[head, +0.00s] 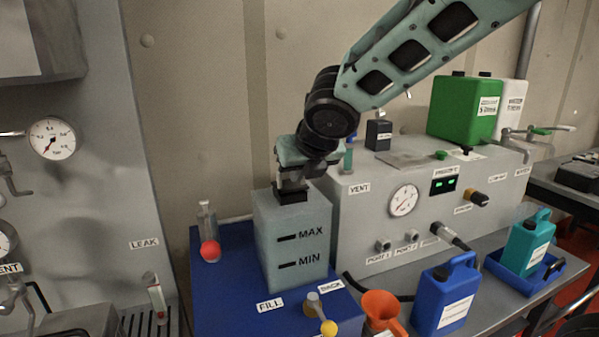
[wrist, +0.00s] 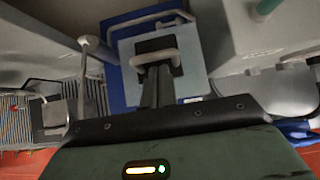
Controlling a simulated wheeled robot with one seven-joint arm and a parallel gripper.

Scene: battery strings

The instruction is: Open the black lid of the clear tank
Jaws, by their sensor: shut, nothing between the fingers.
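The clear tank (head: 292,245) is a pale, see-through block marked MAX and MIN, standing upright on a blue base. Its pale top (wrist: 192,75) also shows in the wrist view. The black lid (wrist: 155,44) is a small dark square on that top, with a pale bar crossing it; it looks down, but my fingers cover part of it. My gripper (head: 291,186) is directly above the tank top, pointing down. In the wrist view my gripper (wrist: 158,72) has its fingers together over the lid, with nothing held. Whether the fingertips touch the lid is unclear.
The grey panel box (head: 350,235) with a gauge stands close right of the tank. A bottle with a red ball (head: 210,251) is to the left. An orange funnel (head: 383,306) and a blue jug (head: 445,295) stand at front right. Grey wall is behind.

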